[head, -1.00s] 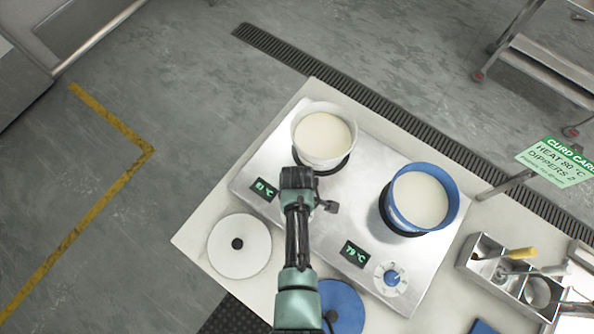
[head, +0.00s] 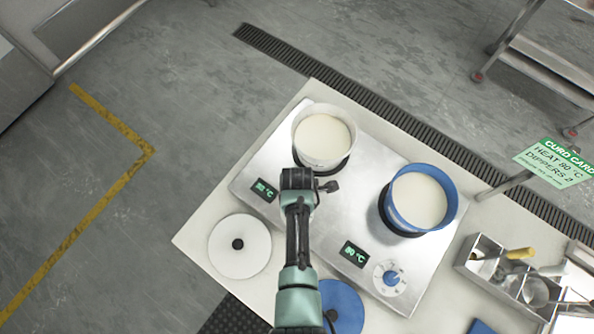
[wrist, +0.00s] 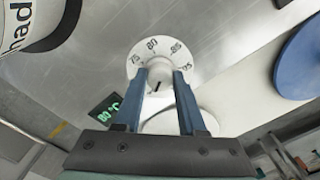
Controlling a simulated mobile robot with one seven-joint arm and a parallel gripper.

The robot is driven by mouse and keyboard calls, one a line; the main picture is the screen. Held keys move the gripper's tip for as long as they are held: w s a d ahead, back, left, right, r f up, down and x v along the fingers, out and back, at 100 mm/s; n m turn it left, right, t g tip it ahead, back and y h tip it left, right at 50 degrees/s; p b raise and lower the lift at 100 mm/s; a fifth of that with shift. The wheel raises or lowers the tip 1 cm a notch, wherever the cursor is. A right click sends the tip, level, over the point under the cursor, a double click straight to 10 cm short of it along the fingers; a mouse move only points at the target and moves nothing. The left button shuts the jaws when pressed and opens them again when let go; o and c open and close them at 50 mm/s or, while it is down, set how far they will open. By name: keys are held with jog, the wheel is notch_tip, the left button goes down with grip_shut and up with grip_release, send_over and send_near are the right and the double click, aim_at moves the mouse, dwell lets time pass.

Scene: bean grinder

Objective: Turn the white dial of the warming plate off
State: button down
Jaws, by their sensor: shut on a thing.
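The white dial (wrist: 163,48) sits on the steel front of the warming plate (head: 290,145). Its ring carries numbers including 75, 80 and 85. My gripper (wrist: 160,82) is shut on the dial's white knob, with one blue finger on each side. A short dark mark shows on the knob; its exact setting is hard to tell. The green display (wrist: 104,109) beside the dial reads 80 °C. In the head view my gripper (head: 299,180) and arm cover this dial. The white pot (head: 322,139) of pale liquid stands just behind it.
A blue pot (head: 418,198) stands on the plate's right half, with a blue-knobbed dial (head: 391,278) and an 80 °C display (head: 354,254). A white lid (head: 240,246) and a blue lid (head: 343,306) lie in front. A steel utensil box (head: 485,258) is at right.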

dwell(0.4)
jog(key=shift+c, duration=2.4)
grip_release()
notch_tip(320, 180, up, 13)
